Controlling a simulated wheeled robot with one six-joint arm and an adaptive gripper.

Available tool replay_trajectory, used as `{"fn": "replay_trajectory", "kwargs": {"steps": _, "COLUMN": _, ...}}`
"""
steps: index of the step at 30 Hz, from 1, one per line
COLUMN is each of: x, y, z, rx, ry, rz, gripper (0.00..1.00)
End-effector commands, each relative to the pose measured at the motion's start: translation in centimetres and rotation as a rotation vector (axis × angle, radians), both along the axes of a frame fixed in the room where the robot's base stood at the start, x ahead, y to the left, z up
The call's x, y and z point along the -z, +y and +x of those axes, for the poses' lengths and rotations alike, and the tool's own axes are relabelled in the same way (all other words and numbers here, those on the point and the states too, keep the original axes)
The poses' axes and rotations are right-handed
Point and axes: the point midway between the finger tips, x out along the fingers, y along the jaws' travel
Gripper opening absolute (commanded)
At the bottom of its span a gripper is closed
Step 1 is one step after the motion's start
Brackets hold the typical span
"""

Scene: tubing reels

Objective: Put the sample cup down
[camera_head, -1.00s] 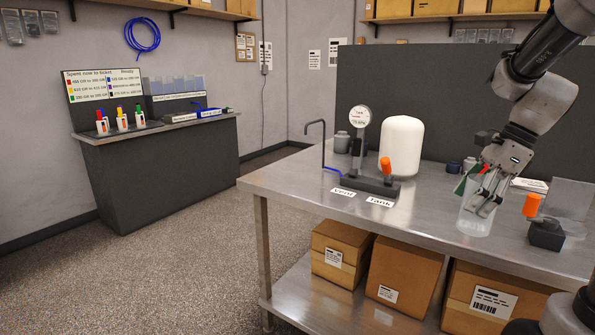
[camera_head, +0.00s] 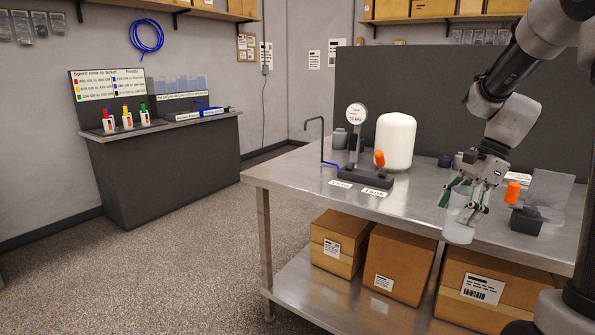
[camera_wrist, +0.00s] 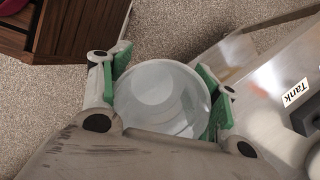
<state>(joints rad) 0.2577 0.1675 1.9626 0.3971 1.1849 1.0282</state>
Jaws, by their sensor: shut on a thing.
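The sample cup (camera_head: 459,222) is a clear, frosted, empty-looking cup. My gripper (camera_head: 465,200) is shut on it, with a finger on each side of its wall. In the head view the cup is upright, at the front edge of the steel bench (camera_head: 400,208). Its lower part shows in front of the bench edge, and I cannot tell whether it is clear of the bench. In the wrist view I look down into the open cup (camera_wrist: 162,98) between the green pads of my gripper (camera_wrist: 164,92). Floor and the bench edge show around it.
A block with an orange handle (camera_head: 524,220) stands right of the cup. The gauge stand (camera_head: 362,176) and white tank (camera_head: 395,142) are farther left and back. The bench between is clear. Cardboard boxes (camera_head: 390,262) stand on the lower shelf.

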Motion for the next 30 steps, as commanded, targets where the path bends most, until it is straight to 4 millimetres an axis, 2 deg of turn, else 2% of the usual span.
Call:
{"fn": "replay_trajectory", "kwargs": {"steps": 5, "x": 3.6, "y": 1.1, "z": 2.1, "rx": -0.251, "ry": 0.006, "rz": 0.002, "gripper": 0.37}}
{"fn": "replay_trajectory", "kwargs": {"steps": 7, "x": 5.7, "y": 1.8, "z": 3.2, "rx": -0.395, "ry": 0.008, "rz": 0.002, "gripper": 0.37}}
{"fn": "replay_trajectory", "kwargs": {"steps": 15, "x": 16.3, "y": 6.1, "z": 6.9, "rx": -1.111, "ry": 0.009, "rz": 0.005, "gripper": 0.37}}
{"fn": "replay_trajectory", "kwargs": {"steps": 18, "x": 19.2, "y": 7.3, "z": 7.5, "rx": -1.302, "ry": 0.007, "rz": 0.003, "gripper": 0.37}}
{"fn": "replay_trajectory", "kwargs": {"steps": 23, "x": 21.5, "y": 8.2, "z": 7.8, "rx": -1.454, "ry": 0.003, "rz": 0.0, "gripper": 0.37}}
{"fn": "replay_trajectory", "kwargs": {"steps": 30, "x": 21.8, "y": 8.3, "z": 7.9, "rx": -1.473, "ry": 0.0, "rz": -0.001, "gripper": 0.37}}
